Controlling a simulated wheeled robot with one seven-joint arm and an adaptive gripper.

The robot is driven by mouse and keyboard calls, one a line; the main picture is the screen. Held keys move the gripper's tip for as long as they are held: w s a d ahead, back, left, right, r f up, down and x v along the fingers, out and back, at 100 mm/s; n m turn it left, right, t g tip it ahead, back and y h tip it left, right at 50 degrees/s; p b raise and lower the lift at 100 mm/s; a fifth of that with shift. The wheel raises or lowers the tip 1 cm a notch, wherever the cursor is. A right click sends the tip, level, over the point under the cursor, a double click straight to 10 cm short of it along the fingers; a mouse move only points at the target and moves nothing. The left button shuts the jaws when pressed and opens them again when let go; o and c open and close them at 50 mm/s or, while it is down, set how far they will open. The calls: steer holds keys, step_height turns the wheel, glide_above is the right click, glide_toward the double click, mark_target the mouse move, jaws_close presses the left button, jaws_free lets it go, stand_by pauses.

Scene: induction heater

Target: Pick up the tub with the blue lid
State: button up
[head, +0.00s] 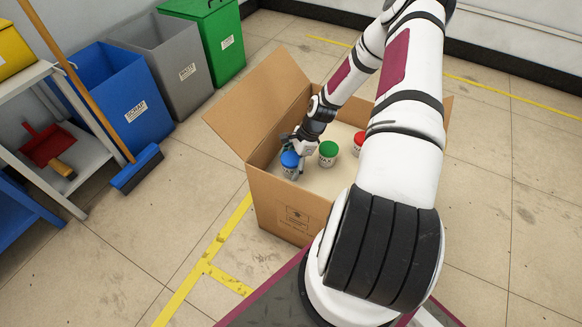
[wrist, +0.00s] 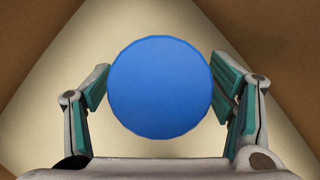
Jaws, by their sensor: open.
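The tub with the blue lid (head: 290,160) stands upright in the left part of an open cardboard box (head: 288,209). The wrist view looks straight down on its round blue lid (wrist: 160,87), centred between the two fingers. My gripper (head: 294,151) is at the tub, with a finger on each side of the lid; it also shows in the wrist view (wrist: 160,92). The fingers are open and very close to the lid's edges; I cannot tell whether they touch. The tub's body is hidden under the lid in the wrist view.
A green-lidded tub (head: 328,150) stands to the right in the box, and a red-lidded tub (head: 359,140) is farther right, partly behind my arm. The box's walls and raised left flap (head: 258,110) surround the gripper closely. Bins and a broom (head: 137,169) stand at left.

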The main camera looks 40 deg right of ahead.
steer(key=c, duration=1.5)
steer(key=shift+r, duration=0.15)
steer(key=shift+c, duration=0.2)
